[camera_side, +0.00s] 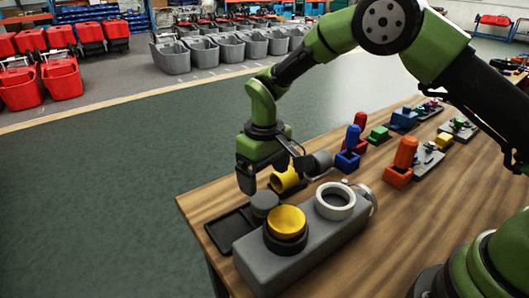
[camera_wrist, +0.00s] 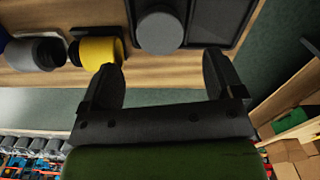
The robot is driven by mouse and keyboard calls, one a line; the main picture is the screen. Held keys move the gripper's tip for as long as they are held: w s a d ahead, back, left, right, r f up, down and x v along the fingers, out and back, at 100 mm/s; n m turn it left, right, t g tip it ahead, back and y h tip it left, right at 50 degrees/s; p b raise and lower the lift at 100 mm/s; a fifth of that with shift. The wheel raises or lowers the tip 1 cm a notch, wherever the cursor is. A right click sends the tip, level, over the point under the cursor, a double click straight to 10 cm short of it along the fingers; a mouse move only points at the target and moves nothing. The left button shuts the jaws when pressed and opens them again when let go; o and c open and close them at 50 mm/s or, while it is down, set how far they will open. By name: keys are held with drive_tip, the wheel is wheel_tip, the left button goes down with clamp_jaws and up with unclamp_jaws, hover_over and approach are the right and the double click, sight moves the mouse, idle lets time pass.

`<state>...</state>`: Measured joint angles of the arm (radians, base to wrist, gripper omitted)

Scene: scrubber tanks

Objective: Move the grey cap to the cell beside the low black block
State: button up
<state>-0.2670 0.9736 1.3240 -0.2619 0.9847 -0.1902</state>
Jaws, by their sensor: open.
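The grey cap (camera_side: 265,203) is a short round cylinder at the black tray (camera_side: 222,232) near the table's left corner. In the wrist view the cap (camera_wrist: 160,32) stands at the tray's left cell, and the cell to its right (camera_wrist: 217,22) looks empty in the part that shows. My gripper (camera_side: 275,178) is open and empty above the table, near the cap. In the wrist view its two fingers (camera_wrist: 162,80) are spread, with the cap beyond them and between their lines. I cannot pick out the low black block for certain.
A grey tank (camera_side: 300,258) with a yellow cap (camera_side: 286,221) and a white ring (camera_side: 335,201) stands in front of the tray. A yellow cylinder (camera_side: 285,181) and a grey cylinder (camera_side: 320,163) lie close to my gripper. Coloured parts stand farther right (camera_side: 400,165).

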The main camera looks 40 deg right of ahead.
wheel_tip(320, 180, up, 6)
wheel_tip(320, 180, up, 10)
drive_tip(key=m+t+y, duration=0.1)
drive_tip(key=m+t, duration=0.1)
hover_over(265, 199)
drive_tip(key=s+d, duration=0.3)
drive_tip(key=s, duration=0.1)
drive_tip(key=s+d+r+m+t, duration=0.2)
drive_tip(key=s+r, duration=0.1)
drive_tip(key=s, duration=0.6)
drive_tip(key=s+d+r+m+t+y, duration=0.1)
drive_tip(key=s+d+r+m+t, duration=0.1)
drive_tip(key=s, duration=0.8)
drive_tip(key=shift+s+d+r+t, duration=0.35)
drive_tip(key=shift+r+t, duration=0.1)
drive_tip(key=shift+t, duration=0.15)
